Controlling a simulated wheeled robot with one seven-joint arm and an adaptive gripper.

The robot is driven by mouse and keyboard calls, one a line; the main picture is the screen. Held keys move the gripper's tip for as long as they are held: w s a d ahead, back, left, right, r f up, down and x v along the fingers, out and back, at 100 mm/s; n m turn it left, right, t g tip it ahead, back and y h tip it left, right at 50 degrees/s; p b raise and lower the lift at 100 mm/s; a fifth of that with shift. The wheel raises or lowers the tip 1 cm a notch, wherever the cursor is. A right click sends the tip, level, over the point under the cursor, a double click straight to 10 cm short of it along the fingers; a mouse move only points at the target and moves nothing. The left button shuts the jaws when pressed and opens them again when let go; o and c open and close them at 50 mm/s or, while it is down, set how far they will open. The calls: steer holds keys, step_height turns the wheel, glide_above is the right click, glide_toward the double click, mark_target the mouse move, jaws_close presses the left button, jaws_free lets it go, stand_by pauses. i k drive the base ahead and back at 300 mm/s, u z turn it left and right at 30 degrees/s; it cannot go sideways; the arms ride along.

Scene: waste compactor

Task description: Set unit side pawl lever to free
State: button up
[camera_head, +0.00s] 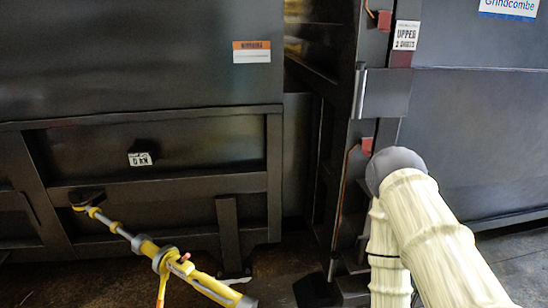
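A yellow ratchet turnbuckle (207,285) runs from the lower left toward the bottom edge. Its upper end meets a dark lug (87,196) on the left black unit (190,187). A grey ratchet collar (160,259) sits around its middle, with an orange handle (161,290) hanging down. A small red part (184,257) shows beside the collar; it may be the pawl lever, but its position is too small to read. The lower right end is at the bottom of the picture. My gripper is not in view; only cream arm links with a grey joint show at right.
A black container (480,140) stands at right, with a vertical post and a grey latch plate (385,93) at its edge. A dark gap separates it from the unit. Red blocks (384,20) sit on the post. Concrete floor (520,262) shows at lower right.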

mark_target(180, 261)
steer(key=z, duration=0.05)
steer(key=i, duration=0.25)
steer(key=u, duration=0.85)
